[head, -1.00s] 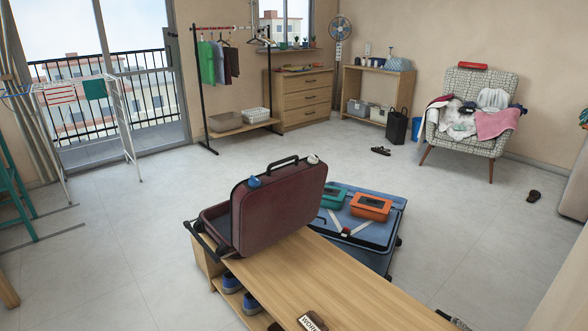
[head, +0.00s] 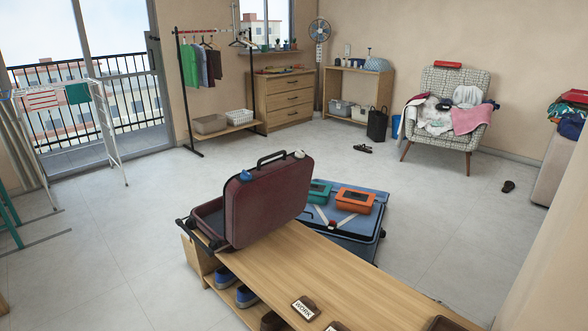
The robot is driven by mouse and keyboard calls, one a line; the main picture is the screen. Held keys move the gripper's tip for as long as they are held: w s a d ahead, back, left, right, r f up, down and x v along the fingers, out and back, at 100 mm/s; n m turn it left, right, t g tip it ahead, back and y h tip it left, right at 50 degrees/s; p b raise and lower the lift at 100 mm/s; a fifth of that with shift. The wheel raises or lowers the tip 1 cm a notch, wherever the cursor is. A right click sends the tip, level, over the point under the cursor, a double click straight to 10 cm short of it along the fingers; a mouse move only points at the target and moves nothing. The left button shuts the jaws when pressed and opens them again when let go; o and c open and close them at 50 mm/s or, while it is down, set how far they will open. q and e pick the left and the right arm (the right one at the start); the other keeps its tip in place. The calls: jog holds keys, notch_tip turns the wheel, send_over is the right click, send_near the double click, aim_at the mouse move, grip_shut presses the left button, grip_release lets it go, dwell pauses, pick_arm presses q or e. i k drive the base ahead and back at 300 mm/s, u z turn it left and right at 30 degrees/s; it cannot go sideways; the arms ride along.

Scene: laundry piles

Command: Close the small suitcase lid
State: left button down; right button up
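The small suitcase is dark red and stands open on the left end of a wooden bench (head: 330,280). Its lid (head: 268,203) is raised steeply, with a black handle on the upper edge. Its lower shell (head: 208,217) lies on the bench to the left and is mostly hidden behind the lid. Small blue and white items show at the lid's upper corners. Neither of my grippers is in the head view.
A blue suitcase (head: 356,226) lies on the floor behind the bench with green and orange boxes on it. Shoes (head: 225,277) stand on the shelf under the bench. An armchair (head: 447,90) holds piled clothes. The floor (head: 90,265) left of the bench is clear.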

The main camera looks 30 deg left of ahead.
aim_at(277, 192)
jog(key=z, duration=0.4)
jog(key=k, duration=0.9)
jog(key=u, duration=0.65)
jog(key=i, duration=1.8)
jog(key=z, duration=0.75)
